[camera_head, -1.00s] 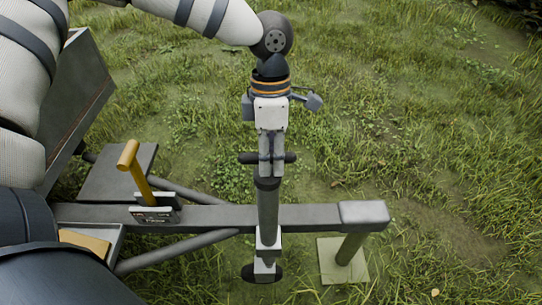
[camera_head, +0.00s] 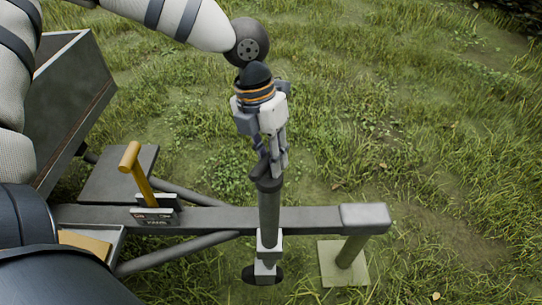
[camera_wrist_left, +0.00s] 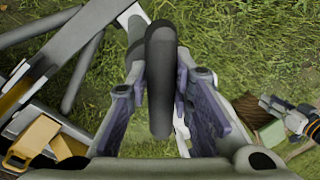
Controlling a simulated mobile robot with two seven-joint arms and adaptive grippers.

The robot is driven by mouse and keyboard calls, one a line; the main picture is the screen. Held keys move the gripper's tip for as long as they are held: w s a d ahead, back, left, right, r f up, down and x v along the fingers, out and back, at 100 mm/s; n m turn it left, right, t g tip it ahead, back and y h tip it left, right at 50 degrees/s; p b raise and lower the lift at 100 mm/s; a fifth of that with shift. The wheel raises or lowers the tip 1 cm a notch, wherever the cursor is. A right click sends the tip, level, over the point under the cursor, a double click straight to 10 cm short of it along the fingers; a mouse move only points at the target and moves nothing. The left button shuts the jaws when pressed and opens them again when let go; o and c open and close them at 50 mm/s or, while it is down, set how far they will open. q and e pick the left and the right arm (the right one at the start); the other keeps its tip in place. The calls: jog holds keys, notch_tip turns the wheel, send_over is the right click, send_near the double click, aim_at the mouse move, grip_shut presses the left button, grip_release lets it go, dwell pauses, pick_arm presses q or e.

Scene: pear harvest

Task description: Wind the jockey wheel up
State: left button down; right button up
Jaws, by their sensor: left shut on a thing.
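The jockey wheel's grey upright tube (camera_head: 269,215) passes through a clamp at the drawbar (camera_head: 225,218). The small dark wheel (camera_head: 248,272) shows at its foot. My left gripper (camera_head: 270,165) is above the tube and shut on the dark crank handle (camera_head: 258,172), which is mostly hidden by the fingers. In the left wrist view the handle (camera_wrist_left: 160,80) is a dark rounded bar between the two fingers (camera_wrist_left: 160,100). What seems to be my right gripper (camera_wrist_left: 285,112) shows small at the right edge of that view; its jaws are unclear.
A yellow-handled lever (camera_head: 132,165) stands on the drawbar at the left. The grey trailer body (camera_head: 70,105) is behind it. A post (camera_head: 350,248) stands on a pale pad (camera_head: 330,262) under the drawbar's end. Open grass lies to the right.

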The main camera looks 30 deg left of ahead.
pick_arm(q)
jog(key=n, duration=0.3)
jog(key=n+t, duration=0.1)
jog(key=n, duration=0.2)
jog(key=shift+s+a+f, duration=0.1)
jog(key=shift+s+a, duration=0.05)
jog(key=n+t+y, duration=0.1)
jog(key=n, duration=0.5)
jog(key=shift+s+a+n, duration=0.1)
jog(key=shift+s+n, duration=0.05)
jog(key=shift+n, duration=0.25)
jog(key=n+y, duration=0.1)
jog(key=n, duration=0.5)
jog(key=shift+s+a, duration=0.1)
jog(key=shift+s, duration=0.05)
jog(key=n+y, duration=0.1)
jog(key=n, duration=0.5)
jog(key=shift+s, duration=0.1)
jog(key=c, duration=1.4)
grip_release()
jog(key=shift+c, duration=0.2)
jog(key=shift+r, duration=0.2)
